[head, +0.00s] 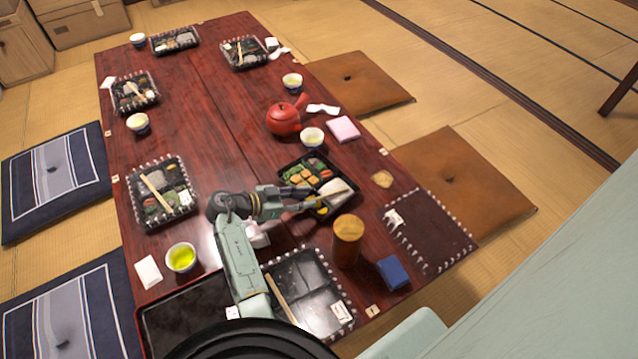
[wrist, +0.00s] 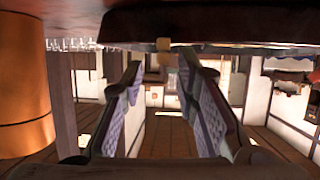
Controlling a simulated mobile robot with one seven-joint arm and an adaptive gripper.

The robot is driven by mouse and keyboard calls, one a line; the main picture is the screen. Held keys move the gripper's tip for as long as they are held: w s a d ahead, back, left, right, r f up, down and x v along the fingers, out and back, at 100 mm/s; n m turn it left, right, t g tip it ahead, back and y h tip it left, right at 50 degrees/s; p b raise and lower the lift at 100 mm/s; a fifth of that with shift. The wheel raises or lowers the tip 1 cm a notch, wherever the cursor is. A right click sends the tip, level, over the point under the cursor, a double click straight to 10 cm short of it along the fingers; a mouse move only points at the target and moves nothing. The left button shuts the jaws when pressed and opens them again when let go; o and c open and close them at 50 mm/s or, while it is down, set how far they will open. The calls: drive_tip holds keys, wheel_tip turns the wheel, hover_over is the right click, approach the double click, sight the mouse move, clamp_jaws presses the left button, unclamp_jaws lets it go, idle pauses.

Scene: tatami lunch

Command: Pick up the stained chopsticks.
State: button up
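Other chopsticks (head: 280,298) lie on the nearer, mostly empty bento box (head: 318,272), and more (head: 157,191) on the left box (head: 140,200). I cannot make out stains on any of them. A small tan end (wrist: 163,45), perhaps of chopsticks, shows beyond, between the fingers.
A brown cylinder (head: 346,245) stands close to my gripper and shows in the wrist view (wrist: 22,90). A blue box (head: 393,272), a cup of green tea (head: 181,258), a white cup (head: 312,138) and a red teapot (head: 284,119) stand around.

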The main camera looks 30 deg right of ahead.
sight(318, 198)
drive_tip(key=x, duration=0.4)
drive_tip(key=shift+d+f, duration=0.25)
drive_tip(key=shift+f, duration=0.05)
drive_tip(key=shift+f, duration=0.1)
drive_tip(key=shift+c, duration=0.5)
drive_tip(key=shift+s+f, duration=0.1)
drive_tip(key=shift+s, duration=0.05)
clamp_jaws()
